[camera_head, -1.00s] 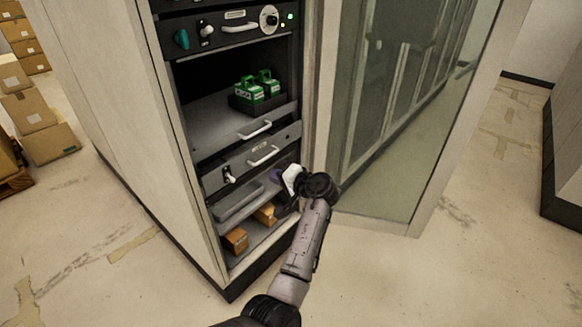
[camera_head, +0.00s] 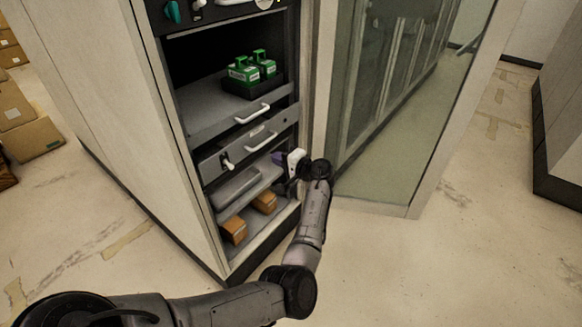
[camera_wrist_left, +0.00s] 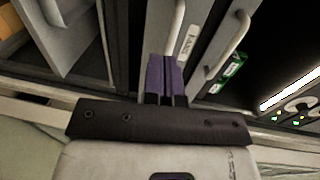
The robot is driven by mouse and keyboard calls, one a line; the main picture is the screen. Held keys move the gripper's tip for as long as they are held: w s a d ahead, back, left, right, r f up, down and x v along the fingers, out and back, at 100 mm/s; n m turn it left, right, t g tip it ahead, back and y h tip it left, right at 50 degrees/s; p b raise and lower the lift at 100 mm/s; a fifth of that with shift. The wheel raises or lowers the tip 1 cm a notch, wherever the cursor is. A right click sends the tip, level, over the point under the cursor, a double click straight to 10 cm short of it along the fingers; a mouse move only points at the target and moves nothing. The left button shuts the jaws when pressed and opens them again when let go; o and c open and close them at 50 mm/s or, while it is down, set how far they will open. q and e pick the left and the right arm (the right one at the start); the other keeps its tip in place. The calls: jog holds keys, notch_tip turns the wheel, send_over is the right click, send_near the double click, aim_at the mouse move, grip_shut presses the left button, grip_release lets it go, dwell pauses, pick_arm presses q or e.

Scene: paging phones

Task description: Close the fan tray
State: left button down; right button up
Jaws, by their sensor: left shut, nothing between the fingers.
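The fan tray (camera_head: 243,146) is a grey drawer front with a small label, a white bar handle and a knob at its left end, in the open rack. It also shows in the left wrist view (camera_wrist_left: 203,50), its label partly legible. How far it stands out is hard to tell. My left gripper (camera_head: 277,158), with purple fingers, is shut and empty just below the right end of the tray front. In the left wrist view the shut fingers (camera_wrist_left: 164,72) point at the tray front near its handle; whether they touch it is unclear.
Above is a shelf (camera_head: 205,108) with a handle and green units (camera_head: 250,70). Below lie a grey shallow tray (camera_head: 237,188) and orange-brown boxes (camera_head: 234,230). The glass door (camera_head: 400,120) stands open at right, close to my left arm. Floor in front is clear.

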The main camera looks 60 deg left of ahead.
aim_at(259, 146)
pick_arm(q)
jog(key=a, duration=0.1)
jog(key=s+a+b, duration=0.1)
jog(key=a, duration=0.2)
jog(key=shift+s+a+r+b, duration=0.15)
jog(key=shift+a+r+b, duration=0.15)
jog(key=shift+a+b, duration=0.1)
jog(key=x, duration=0.3)
jog(key=shift+s+a+r+p, duration=0.1)
jog(key=shift+a+r+p, duration=0.1)
jog(key=shift+a+p, duration=0.1)
jog(key=shift+d+f, duration=0.1)
jog(key=shift+d, duration=0.1)
